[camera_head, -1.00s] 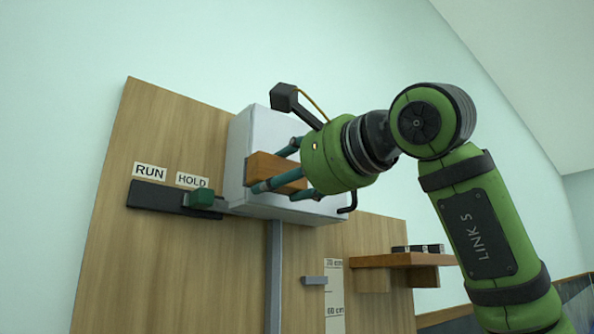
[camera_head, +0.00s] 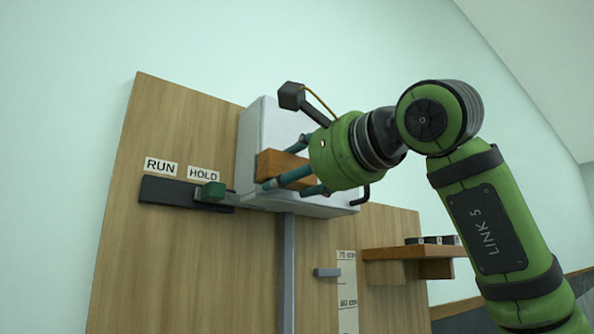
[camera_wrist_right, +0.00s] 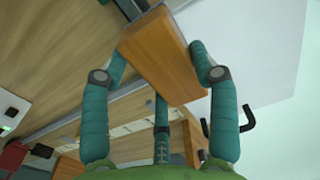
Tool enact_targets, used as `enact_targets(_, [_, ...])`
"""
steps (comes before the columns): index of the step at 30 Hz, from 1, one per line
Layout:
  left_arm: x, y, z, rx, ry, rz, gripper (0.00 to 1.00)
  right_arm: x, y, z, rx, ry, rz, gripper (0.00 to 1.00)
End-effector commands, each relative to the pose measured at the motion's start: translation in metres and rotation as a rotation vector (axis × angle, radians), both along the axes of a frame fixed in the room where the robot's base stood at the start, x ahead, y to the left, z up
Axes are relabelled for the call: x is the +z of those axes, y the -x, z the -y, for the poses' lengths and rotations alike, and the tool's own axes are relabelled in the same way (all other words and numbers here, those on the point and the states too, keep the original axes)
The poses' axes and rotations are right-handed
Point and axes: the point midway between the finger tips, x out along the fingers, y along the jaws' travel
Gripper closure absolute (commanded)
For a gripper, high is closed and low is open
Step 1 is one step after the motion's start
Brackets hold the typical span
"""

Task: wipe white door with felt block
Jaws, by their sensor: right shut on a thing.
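The felt block, an orange-brown rectangular block (camera_head: 283,166), is held in my right gripper (camera_head: 292,165), whose teal fingers are closed around it. In the right wrist view the block (camera_wrist_right: 160,55) sits between the fingers of my right gripper (camera_wrist_right: 157,65). The white door (camera_head: 256,125) is the front of a white box on the wooden panel. The block is in front of the door's left part; I cannot tell whether they touch. My gripper hides much of the door's right part. A black handle (camera_head: 366,195) shows at its lower right. My left gripper is not in view.
A grey post (camera_head: 287,265) runs below the box. A wooden shelf (camera_head: 400,253) with small dark items is at lower right.

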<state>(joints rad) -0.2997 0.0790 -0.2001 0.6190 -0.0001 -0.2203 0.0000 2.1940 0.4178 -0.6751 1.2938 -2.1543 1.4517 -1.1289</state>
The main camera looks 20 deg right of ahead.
Motion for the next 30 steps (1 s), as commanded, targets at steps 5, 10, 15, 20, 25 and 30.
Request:
enact_targets(5, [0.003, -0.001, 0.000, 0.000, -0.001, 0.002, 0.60, 0.001, -0.004, -0.001, 0.000, 0.000, 0.001, 0.66])
enact_targets(10, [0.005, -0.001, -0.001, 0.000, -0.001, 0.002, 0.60, 0.001, -0.007, -0.002, 0.000, 0.000, 0.001, 0.66])
enact_targets(15, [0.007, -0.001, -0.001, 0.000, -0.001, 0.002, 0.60, 0.001, -0.010, -0.003, -0.001, 0.000, 0.001, 0.66])
enact_targets(20, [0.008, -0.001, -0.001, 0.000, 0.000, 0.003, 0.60, 0.001, -0.013, -0.004, 0.000, 0.000, 0.001, 0.66])
enact_targets(25, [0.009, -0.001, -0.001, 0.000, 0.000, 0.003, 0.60, 0.001, -0.013, -0.003, 0.000, -0.001, 0.002, 0.66])
enact_targets(30, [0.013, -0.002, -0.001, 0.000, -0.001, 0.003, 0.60, 0.001, -0.017, 0.008, -0.002, -0.001, 0.001, 0.66])
